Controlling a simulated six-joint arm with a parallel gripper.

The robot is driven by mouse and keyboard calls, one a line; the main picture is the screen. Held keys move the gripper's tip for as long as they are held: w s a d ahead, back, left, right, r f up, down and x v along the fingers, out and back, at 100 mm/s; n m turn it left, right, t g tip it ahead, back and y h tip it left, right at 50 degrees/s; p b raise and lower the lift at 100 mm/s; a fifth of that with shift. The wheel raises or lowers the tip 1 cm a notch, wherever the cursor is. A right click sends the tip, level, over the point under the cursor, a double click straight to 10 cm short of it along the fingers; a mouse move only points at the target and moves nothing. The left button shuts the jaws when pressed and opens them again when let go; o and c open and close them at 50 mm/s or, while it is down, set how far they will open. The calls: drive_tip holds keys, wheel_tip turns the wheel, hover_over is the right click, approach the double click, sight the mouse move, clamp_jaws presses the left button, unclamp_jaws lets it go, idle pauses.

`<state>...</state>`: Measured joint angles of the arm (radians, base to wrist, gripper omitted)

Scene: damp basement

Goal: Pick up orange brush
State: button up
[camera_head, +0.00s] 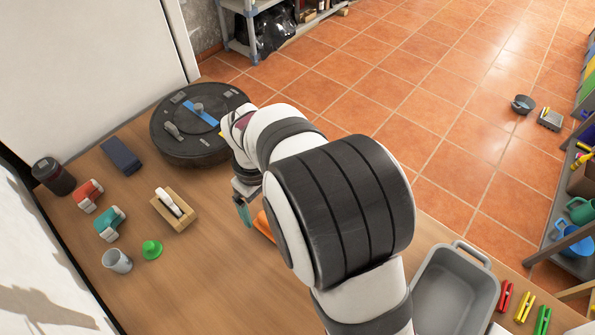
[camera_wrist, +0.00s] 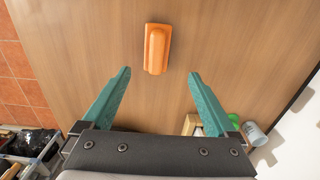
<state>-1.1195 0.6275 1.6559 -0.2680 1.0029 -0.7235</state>
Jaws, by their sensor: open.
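The orange brush (camera_wrist: 157,49) lies on the wooden table, ahead of my fingertips and roughly centred between their lines in the wrist view. Its long side runs nearly along the direction my fingers point. In the head view only a part of the brush (camera_head: 264,226) shows, and my arm hides the rest. My gripper (camera_wrist: 158,73) has two teal fingers spread wide with nothing between them. In the head view my gripper (camera_head: 243,210) is above the table beside the brush, partly hidden by my arm.
A robot vacuum (camera_head: 190,150) stands at the back of the table. A wooden holder with a white item (camera_head: 174,208), a green piece (camera_head: 151,249) and a grey cup (camera_head: 117,261) are left. A grey tub (camera_head: 488,283) stands at right. The table around the brush looks clear.

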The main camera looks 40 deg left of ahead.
sight(261, 223)
drive_tip(key=f, duration=0.6)
drive_tip(key=d+f, duration=0.1)
drive_tip(key=f, duration=0.2)
drive_tip(key=shift+w, duration=0.35)
drive_tip(key=shift+r, duration=0.1)
clamp_jaws()
